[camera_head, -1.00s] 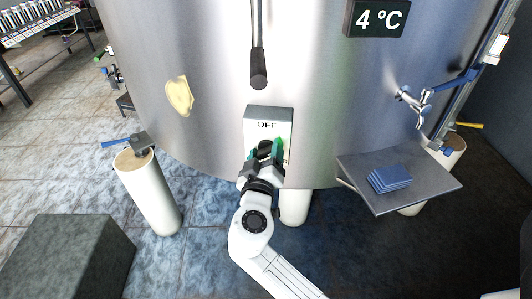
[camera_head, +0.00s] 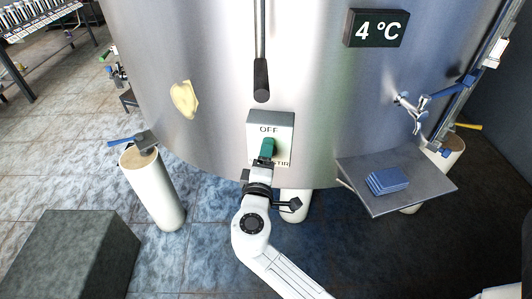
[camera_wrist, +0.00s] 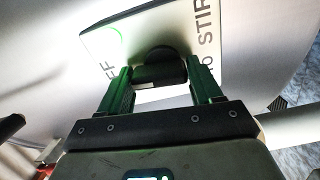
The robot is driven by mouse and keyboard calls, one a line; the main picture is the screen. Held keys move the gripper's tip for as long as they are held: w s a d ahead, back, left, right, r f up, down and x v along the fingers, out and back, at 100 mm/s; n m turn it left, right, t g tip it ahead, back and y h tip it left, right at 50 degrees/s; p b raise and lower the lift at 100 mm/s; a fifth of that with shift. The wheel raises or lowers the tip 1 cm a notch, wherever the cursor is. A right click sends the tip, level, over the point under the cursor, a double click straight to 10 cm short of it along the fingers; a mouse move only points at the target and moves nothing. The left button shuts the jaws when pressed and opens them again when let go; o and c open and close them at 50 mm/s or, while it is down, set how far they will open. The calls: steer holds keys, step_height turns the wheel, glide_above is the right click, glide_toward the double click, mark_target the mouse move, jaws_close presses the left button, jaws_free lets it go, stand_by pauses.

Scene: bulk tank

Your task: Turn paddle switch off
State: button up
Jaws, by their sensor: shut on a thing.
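The paddle switch (camera_wrist: 160,65) is a dark knob on a pale panel (camera_head: 284,124) on the steel tank's front. The panel reads OFF at the top and a partly hidden word ending in "TIR" at the bottom right. In the wrist view the panel (camera_wrist: 205,22) appears turned sideways, with STIR at the right. My gripper (camera_head: 267,150) is at the panel, and in the wrist view its green fingers (camera_wrist: 161,82) stand either side of the dark knob, shut on it. In the head view my gripper hides the knob, so its exact angle is unclear there.
A dark handle (camera_head: 261,80) hangs just above the panel. At right are a tap (camera_head: 415,108) and a grey shelf (camera_head: 430,187) with blue cloths (camera_head: 388,180). White tank legs (camera_head: 155,190) stand below. A grey block (camera_head: 75,250) is at lower left.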

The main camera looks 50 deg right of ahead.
steer(key=shift+n, duration=0.6)
steer(key=shift+w, duration=0.1)
steer(key=o, duration=1)
steer(key=shift+c, duration=0.2)
steer(key=shift+a, duration=0.1)
steer(key=v, duration=1)
steer(key=shift+s+a, duration=0.25)
steer(key=shift+a, duration=0.1)
steer(key=shift+f, duration=0.1)
